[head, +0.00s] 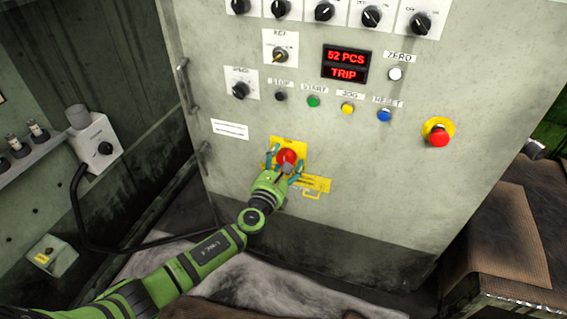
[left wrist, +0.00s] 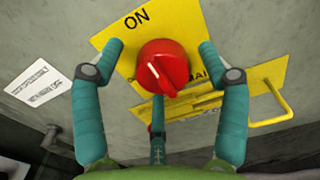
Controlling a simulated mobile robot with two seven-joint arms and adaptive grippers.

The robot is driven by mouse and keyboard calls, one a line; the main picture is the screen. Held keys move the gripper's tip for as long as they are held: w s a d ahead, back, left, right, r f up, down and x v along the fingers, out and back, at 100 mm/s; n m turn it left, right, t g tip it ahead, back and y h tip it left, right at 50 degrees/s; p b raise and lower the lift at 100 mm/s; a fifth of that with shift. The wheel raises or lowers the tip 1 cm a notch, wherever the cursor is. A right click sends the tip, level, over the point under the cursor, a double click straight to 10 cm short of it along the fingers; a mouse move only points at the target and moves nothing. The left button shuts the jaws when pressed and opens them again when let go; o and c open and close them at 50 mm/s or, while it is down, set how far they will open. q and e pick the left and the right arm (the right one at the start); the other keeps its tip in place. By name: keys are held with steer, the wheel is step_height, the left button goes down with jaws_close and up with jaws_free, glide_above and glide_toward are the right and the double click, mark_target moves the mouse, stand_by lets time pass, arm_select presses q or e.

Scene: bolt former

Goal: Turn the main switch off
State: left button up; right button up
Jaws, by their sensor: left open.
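The main switch is a red rotary knob (head: 286,156) on a yellow plate (head: 291,143), low on the grey cabinet front. In the left wrist view, the red knob (left wrist: 163,68) has a raised grip with a white mark towards its left. The word ON stands on the plate at the upper left; other lettering is partly hidden. My left gripper (head: 283,164) is open in front of the switch. In the wrist view its teal fingers stand left and right of the knob with gaps, and a third is below. My right gripper is not in view.
A yellow hasp (head: 315,184) sticks out just right of the switch. Above are a display (head: 345,65) reading "52 PCS TRIP" and several buttons and dials. A red emergency button (head: 438,137) is at the right. A black cable (head: 82,215) hangs left.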

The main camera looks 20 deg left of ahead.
arm_select(q)
steer(key=c, duration=1.1)
steer(key=shift+w+r, duration=0.1)
